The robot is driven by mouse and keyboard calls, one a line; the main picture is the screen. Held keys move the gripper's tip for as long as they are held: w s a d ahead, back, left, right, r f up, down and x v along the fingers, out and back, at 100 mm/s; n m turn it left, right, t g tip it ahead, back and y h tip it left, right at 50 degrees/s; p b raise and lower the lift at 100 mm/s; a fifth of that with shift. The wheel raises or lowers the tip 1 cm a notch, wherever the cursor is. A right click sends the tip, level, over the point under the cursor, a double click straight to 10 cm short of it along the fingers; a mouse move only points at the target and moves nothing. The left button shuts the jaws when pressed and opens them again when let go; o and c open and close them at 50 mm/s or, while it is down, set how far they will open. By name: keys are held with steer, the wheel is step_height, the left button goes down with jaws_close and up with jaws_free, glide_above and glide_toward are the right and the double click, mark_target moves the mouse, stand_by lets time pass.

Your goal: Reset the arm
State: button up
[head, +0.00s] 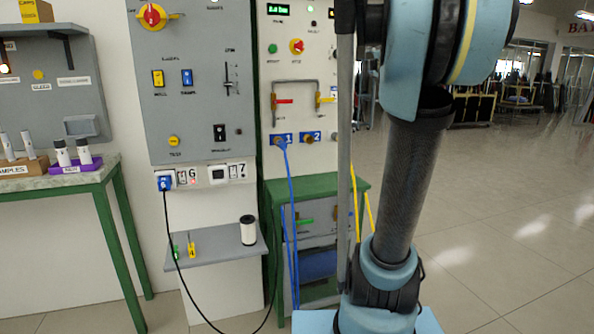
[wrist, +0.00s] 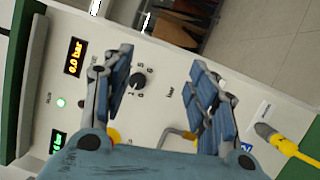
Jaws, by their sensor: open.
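My gripper (wrist: 162,75) is open in the wrist view, its two blue-padded fingers spread apart with nothing between them. It is in front of a pale panel with a black knob (wrist: 138,80) that shows between the fingers. I cannot tell how far the fingertips are from the panel. In the head view my arm (head: 412,180) rises at the right and leaves the top of the picture, so my gripper is not seen there.
An orange display (wrist: 75,57) reads 0.0 bar. A yellow connector (wrist: 285,145) is at the panel's right. The grey switch panel (head: 200,125), small shelf (head: 215,258) with a white cylinder (head: 248,230), and green-legged table (head: 110,180) stand left. Open floor (head: 500,220) lies right.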

steer(key=s+d+f+m+g+h, duration=0.1)
steer(key=s+f+m+g+h, duration=0.15)
steer(key=s+f+m, duration=0.5)
steer(key=s+f+m+g+h, duration=0.1)
steer(key=s+f+m+g, duration=0.3)
steer(key=f, duration=0.7)
steer(key=s+d+f+m+g+h, duration=0.1)
steer(key=s+f+m+g+h, duration=0.15)
steer(key=s+f, duration=0.55)
steer(key=s+a+f+m+g+y, duration=0.2)
steer(key=s+a+f, duration=0.4)
steer(key=s+f, duration=0.5)
steer(key=s+a+f+m+g+y, duration=0.3)
steer(key=s+a+f+g+y, duration=0.1)
steer(key=s+f, duration=0.7)
step_height(320, 180, down, 2)
steer(key=shift+a+g, duration=0.9)
steer(key=shift+a, duration=0.2)
steer(key=shift+w+f, duration=0.25)
steer(key=shift+w, duration=0.3)
steer(key=shift+s, duration=0.1)
steer(key=c, duration=0.3)
steer(key=shift+c, duration=0.7)
